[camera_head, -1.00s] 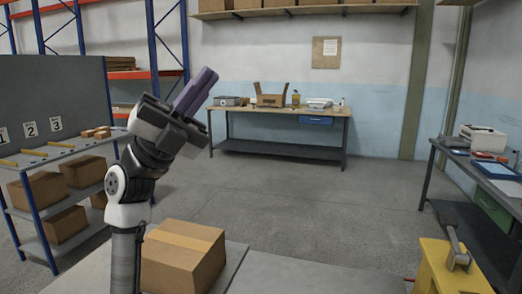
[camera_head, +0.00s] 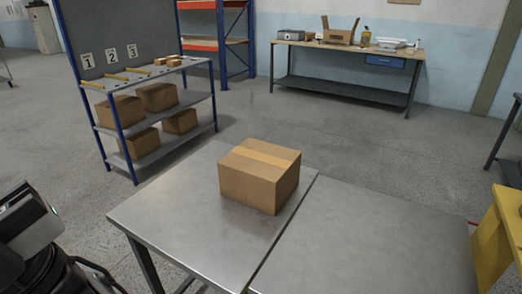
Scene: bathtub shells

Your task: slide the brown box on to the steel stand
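The brown box (camera_head: 258,178), a closed carton with a lighter tape strip across its top, sits upright on a grey steel tabletop (camera_head: 185,215). It is near that top's right edge, close to the seam with a second flat steel surface (camera_head: 370,240) on the right. The two surfaces lie side by side at about the same height; I cannot tell which one is the steel stand. Part of my arm shows at the lower left corner, well apart from the box. My gripper's fingers do not show.
A blue-framed shelf rack (camera_head: 150,112) with several cartons stands behind on the left. A workbench (camera_head: 345,53) is at the back wall. A yellow stand (camera_head: 495,240) is at the right edge. Open floor lies between. The right steel surface is bare.

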